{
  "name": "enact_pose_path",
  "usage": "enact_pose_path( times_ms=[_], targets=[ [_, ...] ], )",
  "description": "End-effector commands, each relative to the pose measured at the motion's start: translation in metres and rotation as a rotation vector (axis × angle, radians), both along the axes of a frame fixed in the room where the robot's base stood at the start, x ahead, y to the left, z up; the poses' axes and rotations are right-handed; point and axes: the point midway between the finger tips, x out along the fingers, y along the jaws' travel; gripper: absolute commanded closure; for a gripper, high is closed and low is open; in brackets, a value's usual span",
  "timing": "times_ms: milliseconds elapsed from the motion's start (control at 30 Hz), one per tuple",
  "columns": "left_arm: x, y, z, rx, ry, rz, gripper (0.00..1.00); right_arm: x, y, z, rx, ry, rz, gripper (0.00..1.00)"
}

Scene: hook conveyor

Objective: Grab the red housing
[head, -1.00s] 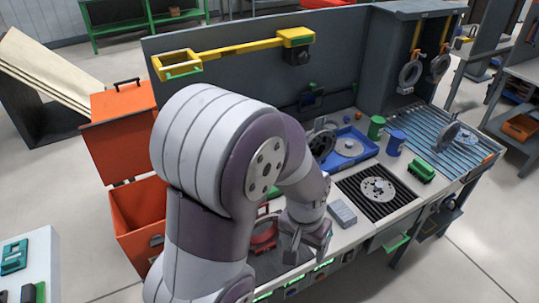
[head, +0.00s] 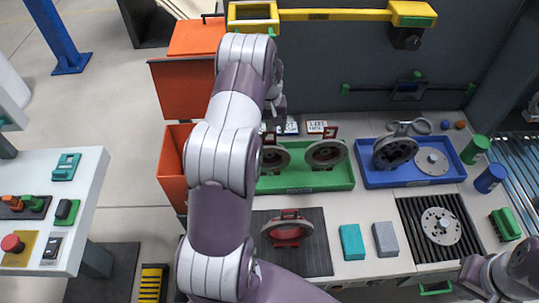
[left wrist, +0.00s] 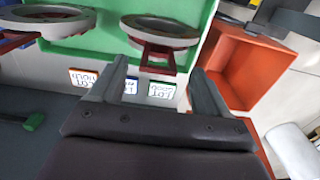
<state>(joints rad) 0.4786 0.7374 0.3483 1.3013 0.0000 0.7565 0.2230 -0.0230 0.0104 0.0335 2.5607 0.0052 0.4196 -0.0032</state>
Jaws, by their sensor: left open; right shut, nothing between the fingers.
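A red housing (head: 286,230), a ring with a dark middle, lies on the dark mat at the bench front. Two grey-rimmed ring housings with dark red brackets, one at left (head: 275,158) and one at right (head: 325,153), stand in the green tray (head: 300,188). My left gripper (head: 277,105) is partly hidden by its arm, at the back of the bench beyond the tray. In the left wrist view its open, empty fingers (left wrist: 160,92) are near a dark red bracket (left wrist: 158,60), apart from it. My right gripper (head: 468,277) is shut and empty at the lower right.
A blue tray (head: 455,176) with round parts is right of the green tray. Teal (head: 352,242) and grey (head: 385,239) blocks lie in front. An orange bin (head: 172,165) stands left. Label cards (head: 317,127) stand behind the green tray. A yellow bar (head: 335,15) spans above.

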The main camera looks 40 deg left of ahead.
Motion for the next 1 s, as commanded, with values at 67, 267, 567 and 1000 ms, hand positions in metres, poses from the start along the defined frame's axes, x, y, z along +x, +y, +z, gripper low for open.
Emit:
enact_pose_path(
  times_ms=[67, 267, 567, 1000],
  targets=[
    [0.0, -0.002, -0.008, -0.001, 0.003, -0.001, 0.23, 0.0, 0.0, 0.018, 0.0, -0.001, 0.0, 1.0],
    [0.001, -0.001, -0.032, 0.001, -0.001, -0.001, 0.23, 0.0, 0.0, 0.019, 0.0, -0.001, 0.0, 1.0],
    [0.001, -0.001, -0.033, 0.001, -0.002, -0.002, 0.69, 0.0, 0.0, 0.018, 0.0, -0.001, 0.0, 1.0],
    [0.003, 0.0, -0.03, 0.003, -0.007, -0.002, 1.0, 0.0, 0.0, 0.018, 0.0, -0.001, 0.0, 1.0]
  ],
)
